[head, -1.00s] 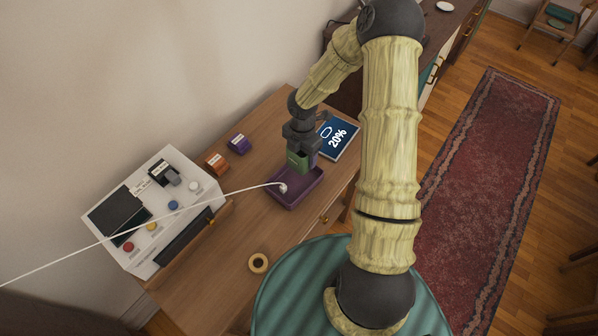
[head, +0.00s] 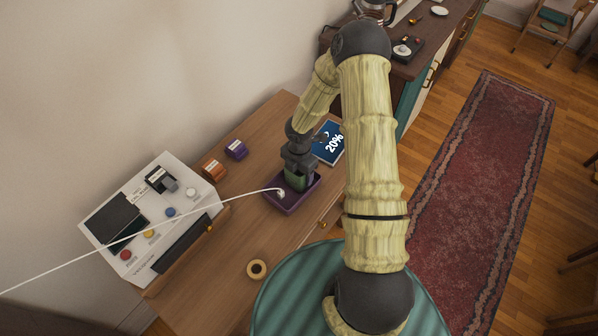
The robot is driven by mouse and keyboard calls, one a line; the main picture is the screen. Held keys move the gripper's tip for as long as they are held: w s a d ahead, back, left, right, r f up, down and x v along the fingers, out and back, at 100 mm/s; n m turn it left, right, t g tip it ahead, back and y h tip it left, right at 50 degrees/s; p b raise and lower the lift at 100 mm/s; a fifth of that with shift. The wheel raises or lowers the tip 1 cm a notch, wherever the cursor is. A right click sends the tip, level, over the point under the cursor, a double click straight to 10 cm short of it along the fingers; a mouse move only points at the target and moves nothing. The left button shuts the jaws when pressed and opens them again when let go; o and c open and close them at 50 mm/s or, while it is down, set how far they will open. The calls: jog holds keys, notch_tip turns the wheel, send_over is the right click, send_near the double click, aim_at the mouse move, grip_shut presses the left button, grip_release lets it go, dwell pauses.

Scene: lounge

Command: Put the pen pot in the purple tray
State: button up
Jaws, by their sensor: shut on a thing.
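The purple tray (head: 285,208) lies on the wooden desk. A white cable end (head: 280,192) rests in its left part. My gripper (head: 298,168) points down over the tray, shut on the green pen pot (head: 296,180). The pot is upright in the tray's far right part, its lower end within the rim. I cannot tell whether it touches the tray floor. My gripper hides the top of the pot.
A dark blue "20%" card (head: 328,143) lies close behind my gripper. Purple (head: 236,149) and orange (head: 214,170) boxes stand by the wall. A white machine (head: 150,222) is at left. A tape ring (head: 257,269) lies in front. The cable crosses the desk.

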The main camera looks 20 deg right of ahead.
jog(key=o, duration=0.9)
jog(key=shift+f, duration=0.1)
notch_tip(320, 180, up, 12)
jog(key=shift+r, duration=0.15)
jog(key=shift+s, duration=0.1)
dwell(0.3)
